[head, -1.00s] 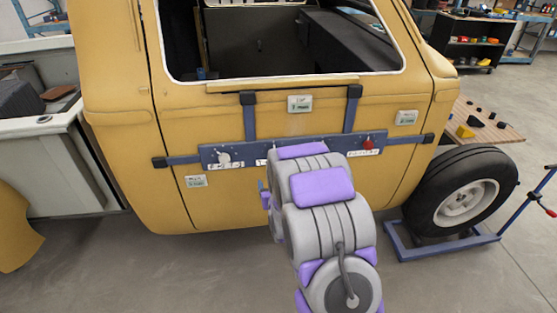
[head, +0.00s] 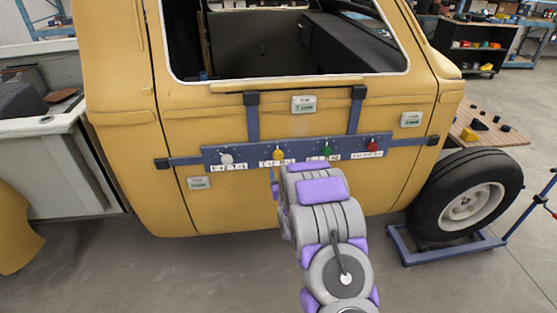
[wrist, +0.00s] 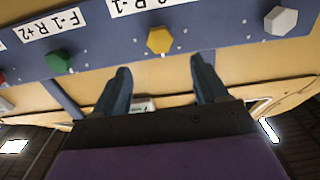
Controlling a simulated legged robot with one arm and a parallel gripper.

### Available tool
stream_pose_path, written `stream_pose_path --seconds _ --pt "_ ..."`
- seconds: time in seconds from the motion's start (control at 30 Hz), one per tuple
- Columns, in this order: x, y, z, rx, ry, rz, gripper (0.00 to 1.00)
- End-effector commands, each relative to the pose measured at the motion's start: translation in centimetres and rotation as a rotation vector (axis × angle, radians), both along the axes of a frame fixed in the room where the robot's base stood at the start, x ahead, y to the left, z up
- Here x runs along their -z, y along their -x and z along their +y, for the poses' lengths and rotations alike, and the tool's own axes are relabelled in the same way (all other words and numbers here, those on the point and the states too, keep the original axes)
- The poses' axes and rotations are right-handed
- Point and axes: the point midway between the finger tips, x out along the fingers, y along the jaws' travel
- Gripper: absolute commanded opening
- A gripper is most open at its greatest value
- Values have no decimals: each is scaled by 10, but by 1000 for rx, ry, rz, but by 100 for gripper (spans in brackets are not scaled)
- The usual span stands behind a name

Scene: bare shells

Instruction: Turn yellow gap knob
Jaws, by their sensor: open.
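The yellow knob (head: 278,154) is on a blue panel (head: 248,159) fixed across the yellow vehicle door, second from the left. In the wrist view the yellow knob (wrist: 159,39) is hexagonal and lies just beyond and between my fingertips. My gripper (wrist: 159,66) is open and empty, with a finger on either side below the knob, apart from it. In the head view my arm largely hides the gripper, which is below the panel. A label under the yellow knob is partly readable in the wrist view.
On the same panel are a white knob (head: 226,158) to the left, and a green knob (head: 327,151) and a red knob (head: 373,146) to the right. Blue straps hold the panel. A wheel (head: 466,195) on a blue stand is at the right. The floor in front is clear.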

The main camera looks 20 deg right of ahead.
Motion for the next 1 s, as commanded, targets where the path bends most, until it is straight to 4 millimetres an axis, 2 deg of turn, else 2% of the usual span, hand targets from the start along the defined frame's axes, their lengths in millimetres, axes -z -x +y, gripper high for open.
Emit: stream_pose_path --seconds 0.5,0.73,1.0 --pt "1 -70 -21 1 1 -2 73" --pt "0 -90 -26 1 0 -1 73" --pt "1 -96 -28 0 -1 3 73"
